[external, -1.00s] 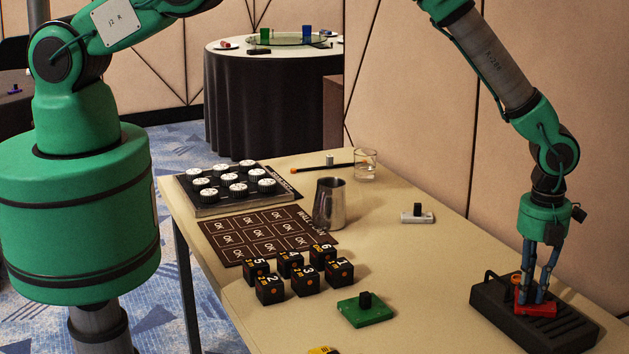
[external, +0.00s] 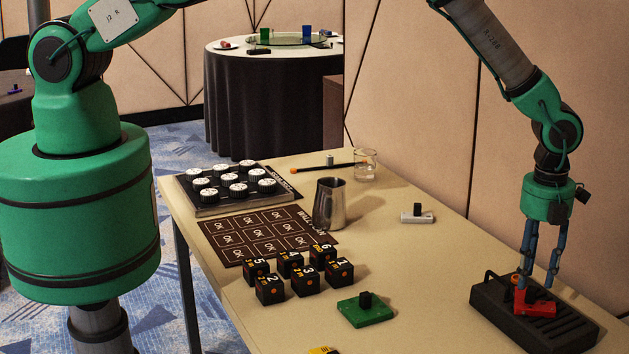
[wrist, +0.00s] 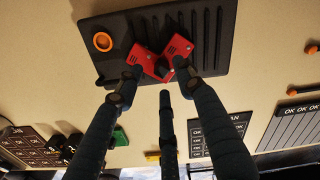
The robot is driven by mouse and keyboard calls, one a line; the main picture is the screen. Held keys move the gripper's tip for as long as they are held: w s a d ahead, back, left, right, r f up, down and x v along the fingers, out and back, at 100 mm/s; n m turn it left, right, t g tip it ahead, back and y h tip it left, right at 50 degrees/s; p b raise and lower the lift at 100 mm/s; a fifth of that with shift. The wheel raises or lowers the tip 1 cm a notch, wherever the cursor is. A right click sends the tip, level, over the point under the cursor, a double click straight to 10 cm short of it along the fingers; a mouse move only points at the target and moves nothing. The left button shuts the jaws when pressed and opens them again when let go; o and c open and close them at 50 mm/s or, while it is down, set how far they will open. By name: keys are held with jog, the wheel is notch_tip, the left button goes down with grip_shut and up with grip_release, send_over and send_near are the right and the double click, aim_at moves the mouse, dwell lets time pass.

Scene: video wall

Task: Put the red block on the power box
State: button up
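The power box (external: 563,332) is a black ribbed slab at the table's right end; it also fills the top of the wrist view (wrist: 215,30). Red pieces (external: 540,308) rest on it. In the wrist view they show as two adjoining red shapes (wrist: 181,48), with a dark knob between them; I cannot tell whether they are one block or two.
A green block (external: 362,313) with a black knob and a white one (external: 410,219) lie on the table (external: 430,270). Several black cubes (external: 305,283), a metal pitcher (external: 329,205) and a glass (external: 366,170) stand farther left. The wall is close behind the box.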

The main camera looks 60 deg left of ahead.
aim_at(531, 287)
notch_tip(531, 287, up, 8)
jog(key=shift+r, duration=0.15)
dwell(0.3)
dwell(0.5)
